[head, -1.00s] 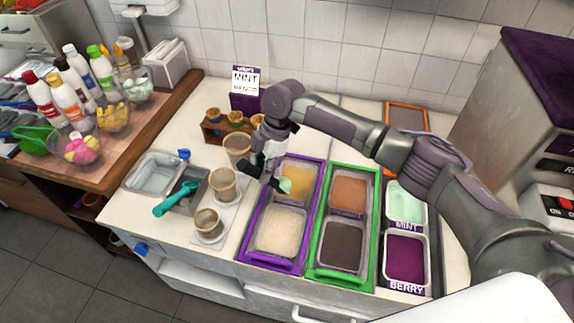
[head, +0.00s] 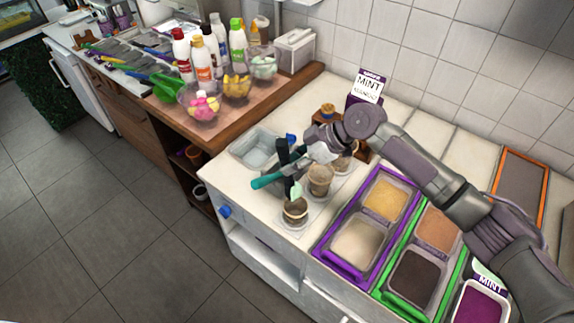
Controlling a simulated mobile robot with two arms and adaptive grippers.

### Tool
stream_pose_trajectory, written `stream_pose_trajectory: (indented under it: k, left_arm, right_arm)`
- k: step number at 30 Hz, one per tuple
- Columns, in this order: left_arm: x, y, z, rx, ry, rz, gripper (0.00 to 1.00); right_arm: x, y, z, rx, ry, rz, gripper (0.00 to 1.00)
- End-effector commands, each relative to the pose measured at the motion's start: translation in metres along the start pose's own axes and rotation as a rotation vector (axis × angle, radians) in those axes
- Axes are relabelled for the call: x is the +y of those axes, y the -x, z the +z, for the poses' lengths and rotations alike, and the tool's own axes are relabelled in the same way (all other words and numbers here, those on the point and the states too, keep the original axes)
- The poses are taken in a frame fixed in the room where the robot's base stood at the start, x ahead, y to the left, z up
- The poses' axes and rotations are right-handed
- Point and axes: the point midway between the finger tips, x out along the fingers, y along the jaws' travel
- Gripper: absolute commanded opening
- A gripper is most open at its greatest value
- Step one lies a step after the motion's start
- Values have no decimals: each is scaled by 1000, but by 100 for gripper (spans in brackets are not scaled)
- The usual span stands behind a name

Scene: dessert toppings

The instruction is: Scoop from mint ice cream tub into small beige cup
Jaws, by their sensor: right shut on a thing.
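My right gripper (head: 290,168) is shut on a scoop, mostly hidden by the gripper itself. A pale mint lump (head: 295,192) shows at the scoop's low end, just above or at the mouth of the small beige cup (head: 295,212); I cannot tell whether they touch. This cup stands upright at the counter's front, nearest of a row of beige cups. A larger beige cup (head: 320,180) stands behind it. My left gripper is out of view.
A teal handle (head: 267,181) sticks out beside the gripper. The purple tray (head: 345,271) and green tray (head: 397,307) hold toppings at right. Bottles and bowls crowd the wooden counter (head: 240,122).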

Motion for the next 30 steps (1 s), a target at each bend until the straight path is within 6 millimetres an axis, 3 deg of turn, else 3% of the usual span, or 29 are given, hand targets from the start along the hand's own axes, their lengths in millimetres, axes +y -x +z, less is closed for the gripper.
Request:
stream_pose_trajectory:
  k: [1,30]
  left_arm:
    - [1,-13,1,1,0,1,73]
    - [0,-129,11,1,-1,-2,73]
  right_arm:
    - [0,-3,9,30,-2,1,0]
    - [0,19,60,514,0,0,0]
